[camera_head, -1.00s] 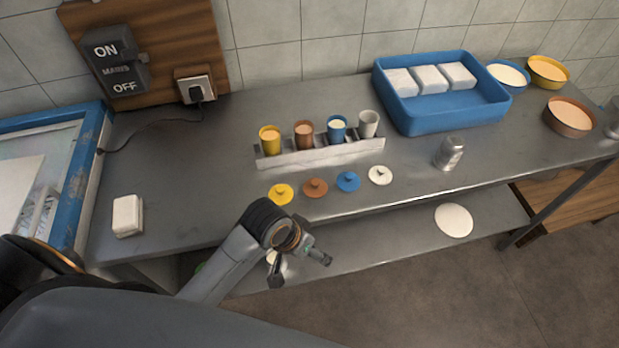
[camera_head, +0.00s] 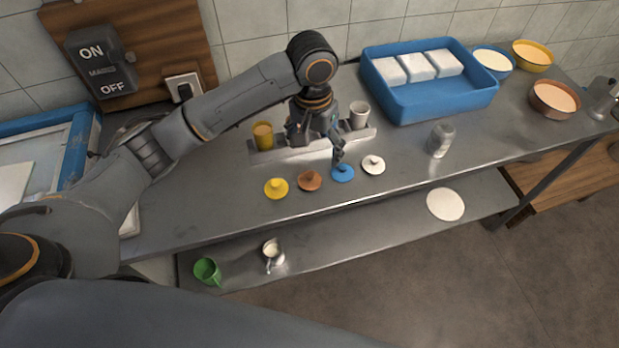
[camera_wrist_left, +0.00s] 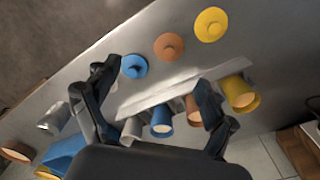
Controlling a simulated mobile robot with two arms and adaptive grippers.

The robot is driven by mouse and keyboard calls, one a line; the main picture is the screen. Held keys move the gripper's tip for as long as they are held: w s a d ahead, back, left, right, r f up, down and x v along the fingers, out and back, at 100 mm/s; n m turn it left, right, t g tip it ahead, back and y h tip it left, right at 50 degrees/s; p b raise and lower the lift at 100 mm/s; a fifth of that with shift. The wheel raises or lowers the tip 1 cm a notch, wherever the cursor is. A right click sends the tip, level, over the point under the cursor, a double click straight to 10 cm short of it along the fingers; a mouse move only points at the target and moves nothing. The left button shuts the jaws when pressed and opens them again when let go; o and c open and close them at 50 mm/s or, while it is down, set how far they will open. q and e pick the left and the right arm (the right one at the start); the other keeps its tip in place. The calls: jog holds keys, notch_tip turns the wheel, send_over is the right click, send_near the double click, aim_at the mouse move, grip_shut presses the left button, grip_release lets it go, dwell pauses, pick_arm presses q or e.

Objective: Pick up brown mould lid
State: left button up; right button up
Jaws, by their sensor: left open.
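The brown mould lid (camera_head: 310,181), a round disc with a knob, lies on the metal table between the yellow lid (camera_head: 276,188) and the blue lid (camera_head: 342,173). The white lid (camera_head: 373,165) lies right of the blue one. My left gripper (camera_head: 318,146) is open and empty above the mould rack (camera_head: 262,155), behind the row of lids. It hides the middle moulds in the head view. In the left wrist view, the brown lid (camera_wrist_left: 169,47) lies beyond the open fingers (camera_wrist_left: 155,84), apart from them. My right gripper is not in view.
The rack holds a yellow mould (camera_head: 263,136) and a white mould (camera_head: 359,115), with brown (camera_wrist_left: 194,110) and blue (camera_wrist_left: 162,121) ones between. A metal shaker (camera_head: 440,140) and a blue crate (camera_head: 448,99) stand to the right. The table before the lids is clear.

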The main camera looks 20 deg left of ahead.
pick_arm(q)
jog(key=a+r, duration=0.1)
jog(key=p, duration=0.1)
send_over(310, 175)
notch_tip(310, 175, down, 8)
jog(key=shift+s+d+r, duration=0.1)
jog(key=shift+s, duration=0.05)
jog(key=f+p, duration=0.1)
jog(key=f, duration=0.3)
jog(key=shift+w+f+p, duration=0.15)
jog(key=shift+w+p, duration=0.05)
jog(key=shift+p, duration=0.15)
jog(key=shift+f, duration=0.55)
jog(key=c, duration=0.8)
